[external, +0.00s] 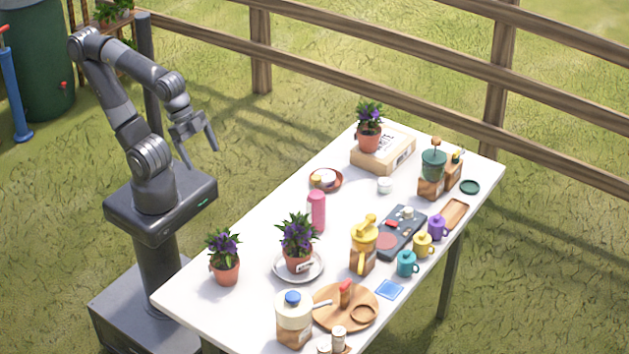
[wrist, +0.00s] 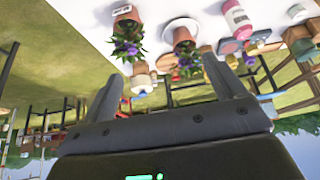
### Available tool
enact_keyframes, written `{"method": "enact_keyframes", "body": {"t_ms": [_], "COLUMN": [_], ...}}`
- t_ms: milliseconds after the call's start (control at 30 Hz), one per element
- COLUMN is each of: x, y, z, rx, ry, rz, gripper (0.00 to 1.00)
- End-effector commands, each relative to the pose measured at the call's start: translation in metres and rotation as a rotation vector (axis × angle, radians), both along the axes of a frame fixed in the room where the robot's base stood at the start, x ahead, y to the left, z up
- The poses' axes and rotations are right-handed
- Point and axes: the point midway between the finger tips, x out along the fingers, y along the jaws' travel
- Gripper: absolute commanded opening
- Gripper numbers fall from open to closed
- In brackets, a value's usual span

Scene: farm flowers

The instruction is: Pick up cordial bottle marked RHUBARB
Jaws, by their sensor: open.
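A pink bottle (external: 317,211) stands upright near the table's long edge on my side, behind the potted flower on a plate. It also shows upside down in the wrist view (wrist: 236,18), with a pale label whose lettering I cannot read. No other pink bottle is visible. My gripper (external: 201,158) is open and empty, raised left of the table and well apart from the bottle. Its two spread fingers also show in the wrist view (wrist: 163,70).
On the white table (external: 262,222), a potted flower on a plate (external: 298,281) stands in front of the bottle and a red bowl (external: 337,187) behind it. Another potted flower (external: 226,268) is at the near left. A yellow-lidded jug (external: 363,262) stands right of the bottle.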

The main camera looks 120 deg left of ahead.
Motion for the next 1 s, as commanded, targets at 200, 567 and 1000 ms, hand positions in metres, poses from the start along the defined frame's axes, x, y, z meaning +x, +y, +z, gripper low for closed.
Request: {"method": "enact_keyframes", "body": {"t_ms": [200, 567, 1000], "x": [0.0000, 0.0000, 0.0012], "y": [0.0000, 0.0000, 0.0007], "z": [0.0000, 0.0000, 0.0003], "rx": [0.000, 0.000, -0.001], "ry": [0.000, 0.000, 0.001], "rz": [0.000, 0.000, 0.003], "gripper": [0.88, 0.69, 0.54]}}
